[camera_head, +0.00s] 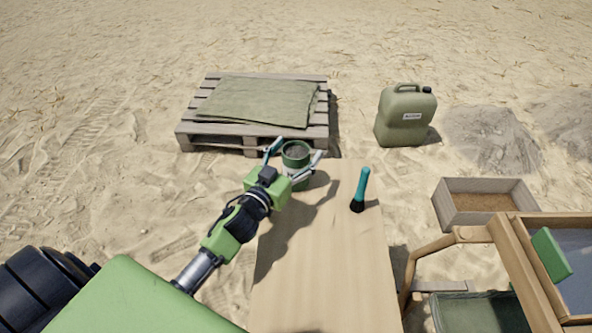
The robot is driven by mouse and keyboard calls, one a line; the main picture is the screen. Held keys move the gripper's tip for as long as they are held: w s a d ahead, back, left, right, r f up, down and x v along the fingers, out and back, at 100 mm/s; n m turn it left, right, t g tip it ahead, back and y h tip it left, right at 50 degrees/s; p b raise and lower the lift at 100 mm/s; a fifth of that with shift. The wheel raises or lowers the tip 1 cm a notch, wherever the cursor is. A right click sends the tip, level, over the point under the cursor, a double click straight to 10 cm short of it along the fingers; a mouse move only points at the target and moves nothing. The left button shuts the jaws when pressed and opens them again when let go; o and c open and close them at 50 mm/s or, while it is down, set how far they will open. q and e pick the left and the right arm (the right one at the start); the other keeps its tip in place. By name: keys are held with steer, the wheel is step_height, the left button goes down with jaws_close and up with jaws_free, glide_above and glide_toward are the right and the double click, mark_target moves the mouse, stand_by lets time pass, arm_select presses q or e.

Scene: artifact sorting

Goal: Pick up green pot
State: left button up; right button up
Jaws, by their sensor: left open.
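The green pot (295,154) stands upright at the far left end of the wooden table. It is a small round pot with a dark open top and a pale band lower down. My left gripper (294,157) is open, with one finger on each side of the pot. I cannot tell whether the fingers touch it. The gripper's body hides part of the pot's lower side. My right gripper is not in view.
A brush with a teal handle (363,184) lies on the wooden table (325,270), right of the pot. A pallet with a folded cloth (262,102) and a jerrycan (405,115) stand beyond. A wooden sand box (485,203) and a framed stand (520,262) are at right.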

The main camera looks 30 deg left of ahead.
arm_select(q)
steer(key=c, duration=1.9)
steer(key=shift+r, duration=0.1)
jaws_close()
steer(key=shift+r, duration=0.1)
